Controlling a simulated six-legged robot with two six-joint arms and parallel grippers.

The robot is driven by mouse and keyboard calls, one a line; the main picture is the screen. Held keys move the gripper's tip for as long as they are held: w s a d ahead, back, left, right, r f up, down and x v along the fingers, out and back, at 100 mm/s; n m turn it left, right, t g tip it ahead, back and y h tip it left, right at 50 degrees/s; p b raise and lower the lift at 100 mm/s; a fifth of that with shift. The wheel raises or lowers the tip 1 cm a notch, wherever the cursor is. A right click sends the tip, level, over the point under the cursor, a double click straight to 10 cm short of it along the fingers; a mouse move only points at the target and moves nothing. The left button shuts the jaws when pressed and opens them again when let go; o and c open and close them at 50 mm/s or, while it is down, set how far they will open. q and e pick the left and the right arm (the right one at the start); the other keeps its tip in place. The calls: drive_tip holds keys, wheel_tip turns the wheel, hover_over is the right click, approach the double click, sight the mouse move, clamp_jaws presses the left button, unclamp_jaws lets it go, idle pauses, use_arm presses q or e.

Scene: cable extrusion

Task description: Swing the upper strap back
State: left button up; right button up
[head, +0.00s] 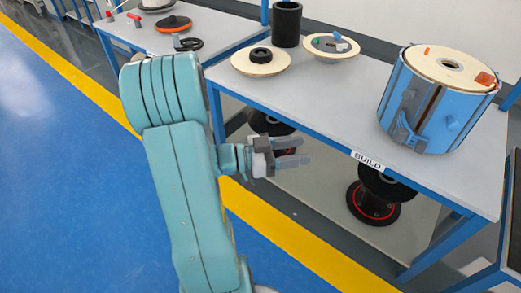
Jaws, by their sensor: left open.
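A blue drum-shaped mould (455,98) with a pale wooden top disc (446,64) stands at the right end of the table. A dark vertical gap runs down its front. Grey-blue strap or latch parts (404,126) sit on its front left, and a small blue-grey tab (452,124) sits right of the gap. I cannot tell clearly which part is the upper strap or how it lies. My left gripper (303,151) is open and empty, in front of the table edge, left of the drum and apart from it. My right gripper is not in view.
The grey table (330,105) has a BUILD label (367,159) on its front edge. Pale discs (261,61) and a black cylinder (287,24) stand at its back left. Black reels (373,203) lie below. The table's middle is clear.

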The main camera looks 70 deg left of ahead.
use_arm(q)
drive_tip(key=s+a+p, duration=0.1)
drive_tip(key=s, duration=0.7)
drive_tip(key=shift+s+a, duration=0.3)
clamp_jaws()
drive_tip(key=shift+m, duration=0.3)
